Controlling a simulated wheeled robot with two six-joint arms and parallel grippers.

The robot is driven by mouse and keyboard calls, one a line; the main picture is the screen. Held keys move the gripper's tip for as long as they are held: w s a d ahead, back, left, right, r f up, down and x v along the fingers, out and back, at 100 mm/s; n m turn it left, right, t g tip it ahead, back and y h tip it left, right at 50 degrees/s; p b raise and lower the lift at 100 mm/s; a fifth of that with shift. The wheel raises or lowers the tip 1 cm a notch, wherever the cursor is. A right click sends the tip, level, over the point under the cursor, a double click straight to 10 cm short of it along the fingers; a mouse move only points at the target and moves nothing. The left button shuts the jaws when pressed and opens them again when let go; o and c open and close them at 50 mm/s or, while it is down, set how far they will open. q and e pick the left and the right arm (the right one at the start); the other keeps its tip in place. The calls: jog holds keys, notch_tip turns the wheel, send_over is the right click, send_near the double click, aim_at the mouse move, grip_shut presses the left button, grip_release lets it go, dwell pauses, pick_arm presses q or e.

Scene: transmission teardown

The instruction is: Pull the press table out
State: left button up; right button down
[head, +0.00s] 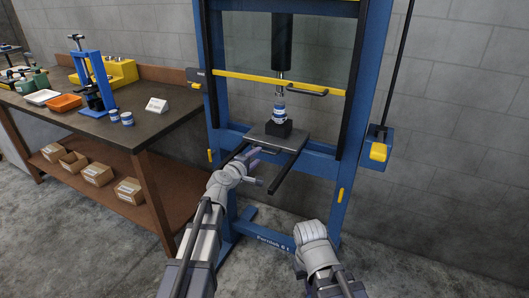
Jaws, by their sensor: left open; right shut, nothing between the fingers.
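The blue press frame (212,110) stands against the wall. Its press table (268,137) is a dark grey plate in the frame's opening, with dark rails (288,172) reaching out toward me. A black block (279,128) sits on the plate, with a blue-and-white cylindrical part (279,112) upright on it under the press ram (281,45). My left gripper (259,167) is open and empty, just in front of and below the plate's front-left edge. I cannot tell whether it touches anything. My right gripper (312,230) is shut and empty, low and in front of the frame, apart from the table.
A yellow guard bar (240,79) with a black handle (306,92) crosses above the table. A workbench (165,121) with trays, a small blue press (92,80) and parts stands left. A yellow-and-blue control box (378,150) hangs right. Floor at right is clear.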

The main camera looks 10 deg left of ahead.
aim_at(264, 151)
pick_arm(q)
jog(key=b+x, duration=0.1)
jog(key=x, duration=0.5)
jog(key=shift+w+f, duration=0.1)
jog(key=shift+w, duration=0.2)
jog(key=shift+d, duration=0.1)
grip_shut()
dwell(1.0)
